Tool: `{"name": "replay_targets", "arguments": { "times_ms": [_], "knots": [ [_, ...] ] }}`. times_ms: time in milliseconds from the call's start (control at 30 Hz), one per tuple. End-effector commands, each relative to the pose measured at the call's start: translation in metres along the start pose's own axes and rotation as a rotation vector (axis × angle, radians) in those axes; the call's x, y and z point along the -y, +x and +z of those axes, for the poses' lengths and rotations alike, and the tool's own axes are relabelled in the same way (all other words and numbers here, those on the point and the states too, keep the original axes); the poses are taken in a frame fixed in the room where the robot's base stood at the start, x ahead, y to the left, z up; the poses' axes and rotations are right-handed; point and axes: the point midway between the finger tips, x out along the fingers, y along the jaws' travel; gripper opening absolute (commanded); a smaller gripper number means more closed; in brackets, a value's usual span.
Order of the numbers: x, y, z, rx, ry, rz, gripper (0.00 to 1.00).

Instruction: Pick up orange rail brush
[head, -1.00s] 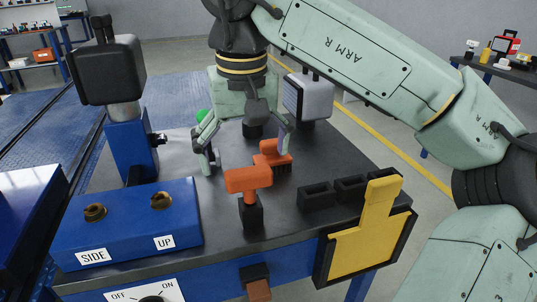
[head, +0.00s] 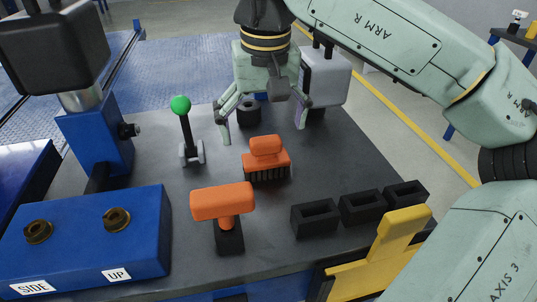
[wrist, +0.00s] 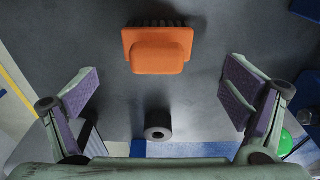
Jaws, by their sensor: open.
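The orange rail brush (head: 266,160) lies on the dark bench top with its black bristles down, near the middle of the bench in the head view. It also shows at the top centre of the wrist view (wrist: 158,50). My gripper (head: 264,132) is open and empty, with its fingers spread wide apart, just behind the brush in the head view. In the wrist view my gripper (wrist: 160,92) has its purple pads on both sides, and the brush lies beyond the fingertips, touching neither.
An orange T-shaped handle (head: 222,202) stands in a black holder in front of the brush. Black open boxes (head: 362,207) sit at right. A green-knobbed lever (head: 186,130) stands at left. A black ring-shaped piece (wrist: 158,124) lies behind the brush. A blue box (head: 90,240) fills the front left.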

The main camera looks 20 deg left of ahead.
Motion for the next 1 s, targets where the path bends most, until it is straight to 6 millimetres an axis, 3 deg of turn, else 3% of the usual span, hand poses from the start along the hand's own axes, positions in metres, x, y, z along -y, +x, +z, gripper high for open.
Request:
{"name": "replay_targets", "arguments": {
  "times_ms": [100, 367, 633, 867, 1000],
  "knots": [
    [-0.001, 0.016, 0.000, 0.001, 0.001, 0.001, 0.94],
    [-0.002, 0.033, 0.002, 0.002, 0.001, 0.000, 0.94],
    [-0.004, 0.071, 0.005, 0.001, 0.000, 0.000, 0.94],
    [-0.004, 0.074, 0.004, 0.000, 0.000, 0.001, 0.94],
    [-0.004, 0.074, 0.004, 0.000, 0.000, 0.000, 0.86]
  ]
}}
